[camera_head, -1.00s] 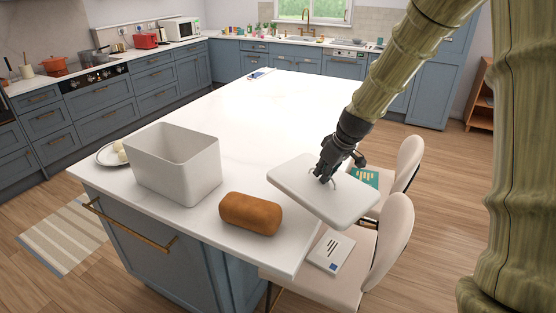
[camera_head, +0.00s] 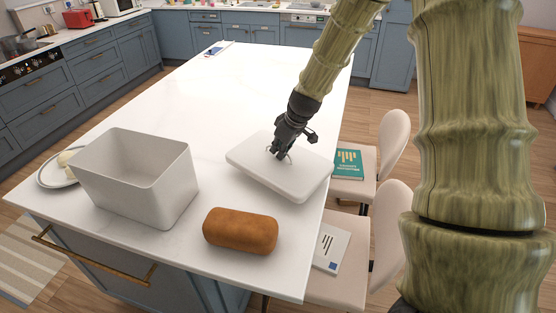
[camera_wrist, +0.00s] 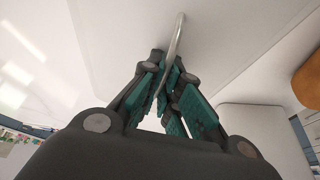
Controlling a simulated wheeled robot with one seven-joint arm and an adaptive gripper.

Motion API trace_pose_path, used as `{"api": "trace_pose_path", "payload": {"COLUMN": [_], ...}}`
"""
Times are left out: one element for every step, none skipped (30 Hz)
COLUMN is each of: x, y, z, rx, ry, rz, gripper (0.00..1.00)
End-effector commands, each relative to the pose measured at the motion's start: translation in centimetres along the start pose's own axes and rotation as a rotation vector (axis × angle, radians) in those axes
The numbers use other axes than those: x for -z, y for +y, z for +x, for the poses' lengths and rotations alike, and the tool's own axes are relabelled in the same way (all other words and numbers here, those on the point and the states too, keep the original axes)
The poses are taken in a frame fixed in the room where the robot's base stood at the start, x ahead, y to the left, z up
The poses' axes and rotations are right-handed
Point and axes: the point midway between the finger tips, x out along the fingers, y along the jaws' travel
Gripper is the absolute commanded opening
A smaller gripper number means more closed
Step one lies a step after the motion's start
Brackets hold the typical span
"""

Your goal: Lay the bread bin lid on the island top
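The bread bin lid (camera_head: 290,176) is a white rounded slab with a wire handle on top. In the head view it is over the right edge of the island top (camera_head: 240,90), roughly level; whether it touches the top I cannot tell. My gripper (camera_head: 279,154) is above it, shut on the lid's handle. In the wrist view the metal handle (camera_wrist: 178,42) passes between the teal finger pads of my gripper (camera_wrist: 172,88). The open, white bread bin (camera_head: 136,180) stands near the island's front left.
A plate (camera_head: 56,172) with pale food is partly behind the bin. Two chairs stand along the island's right side, one holding a green book (camera_head: 348,163), the other a white booklet (camera_head: 331,247).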

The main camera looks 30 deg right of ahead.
Motion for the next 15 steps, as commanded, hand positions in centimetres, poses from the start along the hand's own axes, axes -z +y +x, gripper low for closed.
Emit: {"api": "trace_pose_path", "payload": {"x": [0.1, 0.1, 0.0, 0.0, -0.1, -0.1, -0.2, -0.3, -0.5, -0.6, -0.7, -0.9, -1.0, -1.1, -1.3], "y": [0.0, 0.0, 0.0, 0.0, 0.0, 0.0, 0.0, 0.0, 0.0, 0.0, 0.0, 0.0, -0.1, -0.1, -0.1], "z": [0.5, 0.7, 0.9, 1.0, 1.1, 1.3, 1.4, 1.5, 1.8, 2.1, 2.4, 2.8, 3.2, 3.5, 3.9], "rx": [0.002, 0.002, 0.002, 0.002, 0.002, 0.003, 0.003, 0.002, 0.002, 0.002, 0.002, 0.004, 0.004, 0.004, 0.003], "ry": [-0.002, -0.002, -0.002, -0.003, -0.003, -0.004, -0.004, -0.004, -0.004, -0.004, -0.004, -0.005, -0.004, -0.004, -0.004], "rz": [-0.001, -0.001, -0.001, -0.001, -0.001, -0.001, -0.001, 0.0, 0.001, 0.001, 0.002, 0.001, 0.0, -0.001, 0.0], "gripper": [0.0, 0.0, 0.0, 0.0, 0.0, 0.0, 0.0, 0.0, 0.0, 0.0, 0.0, 0.0, 0.0, 0.0, 0.0]}}
